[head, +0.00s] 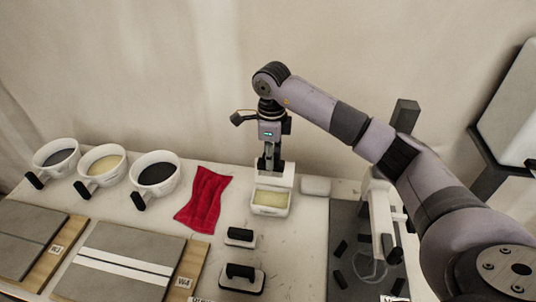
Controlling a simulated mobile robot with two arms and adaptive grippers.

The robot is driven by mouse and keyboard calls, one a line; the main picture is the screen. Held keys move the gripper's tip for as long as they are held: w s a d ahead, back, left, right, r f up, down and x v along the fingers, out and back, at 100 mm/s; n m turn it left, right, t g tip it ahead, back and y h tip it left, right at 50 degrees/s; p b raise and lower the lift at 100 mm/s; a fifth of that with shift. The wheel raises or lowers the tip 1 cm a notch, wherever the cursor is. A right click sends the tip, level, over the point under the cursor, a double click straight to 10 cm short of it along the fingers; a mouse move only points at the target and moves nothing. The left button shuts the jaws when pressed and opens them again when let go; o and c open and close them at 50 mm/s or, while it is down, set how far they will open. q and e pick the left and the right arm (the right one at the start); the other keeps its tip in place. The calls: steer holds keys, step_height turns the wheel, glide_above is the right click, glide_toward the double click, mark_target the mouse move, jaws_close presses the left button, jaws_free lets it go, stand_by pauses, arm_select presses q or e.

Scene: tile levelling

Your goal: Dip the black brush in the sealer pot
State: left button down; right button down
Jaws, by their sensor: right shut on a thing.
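The sealer pot (268,211) is a small white square container with pale yellow liquid, near the middle of the table's back part. My right gripper (270,160) points straight down just behind and above the pot. It is shut on a slim dark thing, which I take to be the black brush (263,164); the fingers hide most of it. A white block shows under the fingers at the pot's back rim. I cannot tell whether the brush touches the liquid. My left gripper is not in view.
Several white bowls (157,172) with dark handles stand at the left. A red cloth (204,198) lies beside them. Two black-handled floats (240,236) sit in front of the pot. Tile boards (120,258) fill the front left; a dark mat (345,222) lies right.

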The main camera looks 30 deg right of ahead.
step_height(320, 180, down, 14)
steer(key=b, duration=0.9)
stand_by(1.1)
steer(key=shift+r+p, duration=3.85)
steer(key=shift+r, duration=2.15)
